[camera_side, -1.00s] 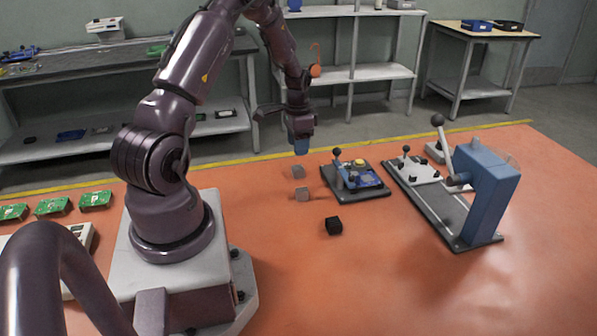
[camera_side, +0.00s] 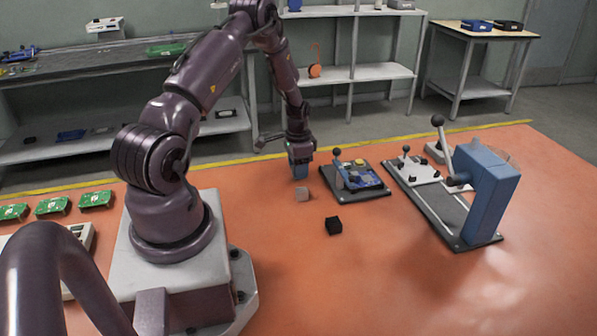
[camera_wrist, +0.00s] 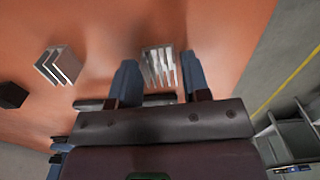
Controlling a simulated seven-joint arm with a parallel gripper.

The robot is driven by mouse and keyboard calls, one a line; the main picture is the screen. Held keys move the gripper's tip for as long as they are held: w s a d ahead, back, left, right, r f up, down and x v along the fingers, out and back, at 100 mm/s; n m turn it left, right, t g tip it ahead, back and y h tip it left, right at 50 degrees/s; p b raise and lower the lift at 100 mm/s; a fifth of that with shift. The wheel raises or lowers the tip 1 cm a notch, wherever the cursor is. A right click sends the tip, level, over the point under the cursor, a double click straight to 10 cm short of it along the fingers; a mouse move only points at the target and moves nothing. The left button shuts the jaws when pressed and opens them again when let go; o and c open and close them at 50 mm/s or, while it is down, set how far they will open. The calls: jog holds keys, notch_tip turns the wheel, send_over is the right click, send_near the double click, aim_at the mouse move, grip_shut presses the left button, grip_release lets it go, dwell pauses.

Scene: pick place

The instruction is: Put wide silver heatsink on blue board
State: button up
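A wide silver heatsink (camera_wrist: 159,66) with several fins lies on the orange table. In the wrist view it sits between the two blue fingertips of my gripper (camera_wrist: 159,61), with a gap on each side. In the side view my gripper (camera_side: 299,172) is low over the table, pointing down, and hides this heatsink. My gripper is open and holds nothing. The blue board (camera_side: 365,178) lies on a dark fixture to the right of my gripper, with a black-knobbed lever and a yellow button beside it.
A second silver heatsink (camera_side: 303,194) stands just in front of my gripper; it also shows in the wrist view (camera_wrist: 60,66). A black heatsink (camera_side: 333,226) lies further forward. A blue lever press (camera_side: 486,195) stands at the right. The front middle of the table is clear.

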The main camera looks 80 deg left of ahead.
jog(key=c, duration=0.5)
jog(key=shift+o, duration=0.2)
jog(key=shift+r, duration=3)
jog(key=shift+r, duration=0.4)
notch_tip(320, 180, up, 10)
jog(key=w+d, duration=0.5)
jog(key=w, duration=0.3)
jog(key=w+d, duration=0.4)
jog(key=w, duration=0.4)
jog(key=shift+m, duration=0.3)
jog(key=shift+w+d+f, duration=0.1)
jog(key=shift+d+f, duration=0.05)
jog(key=shift+f, duration=2.9)
jog(key=shift+w+d+f, duration=0.1)
jog(key=shift+d+f, duration=0.05)
jog(key=shift+f, duration=2.9)
